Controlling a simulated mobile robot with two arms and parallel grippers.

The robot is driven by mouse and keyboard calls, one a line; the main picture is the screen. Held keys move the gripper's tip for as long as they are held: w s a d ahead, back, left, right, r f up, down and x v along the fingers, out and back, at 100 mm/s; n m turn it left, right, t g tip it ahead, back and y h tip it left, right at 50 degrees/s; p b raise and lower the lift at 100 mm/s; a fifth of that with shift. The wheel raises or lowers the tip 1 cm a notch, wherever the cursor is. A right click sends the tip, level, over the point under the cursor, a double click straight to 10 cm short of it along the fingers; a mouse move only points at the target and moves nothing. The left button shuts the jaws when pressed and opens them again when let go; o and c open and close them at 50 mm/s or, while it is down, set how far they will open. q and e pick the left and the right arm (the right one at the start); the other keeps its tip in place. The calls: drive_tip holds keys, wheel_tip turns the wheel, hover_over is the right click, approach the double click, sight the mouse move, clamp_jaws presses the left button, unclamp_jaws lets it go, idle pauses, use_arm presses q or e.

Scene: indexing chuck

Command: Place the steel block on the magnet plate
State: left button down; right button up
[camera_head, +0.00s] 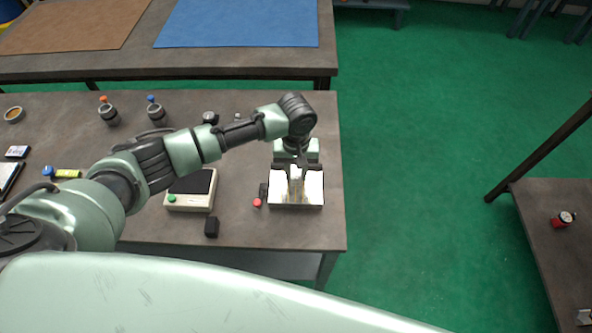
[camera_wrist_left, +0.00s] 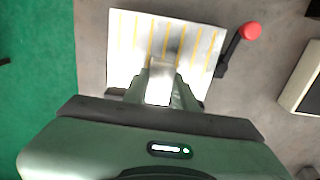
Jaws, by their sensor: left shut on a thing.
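The magnet plate (camera_head: 312,192) is a bright silver square near the right end of the grey table. In the left wrist view the magnet plate (camera_wrist_left: 126,40) shows yellow stripes and a lever with a red knob (camera_wrist_left: 250,31) at its side. My left gripper (camera_head: 297,172) points down over the plate. It is shut on the steel block (camera_wrist_left: 160,82), a small shiny block seen between the fingers (camera_wrist_left: 160,94). The block's lower end is over the plate; I cannot tell whether it touches. My right gripper is in neither view.
A cream box with a dark top (camera_head: 193,186) and a small black block (camera_head: 211,227) stand left of the plate. Several small items lie farther left. The table's right edge is close to the plate, with green floor (camera_head: 420,150) beyond.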

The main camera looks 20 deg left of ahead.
sight(296, 172)
use_arm(q)
drive_tip(key=shift+f, duration=0.1)
drive_tip(key=c, duration=1.1)
unclamp_jaws()
drive_tip(key=shift+r, duration=0.35)
wheel_tip(296, 172, up, 12)
drive_tip(key=shift+f+b, duration=0.15)
drive_tip(key=shift+b, duration=1)
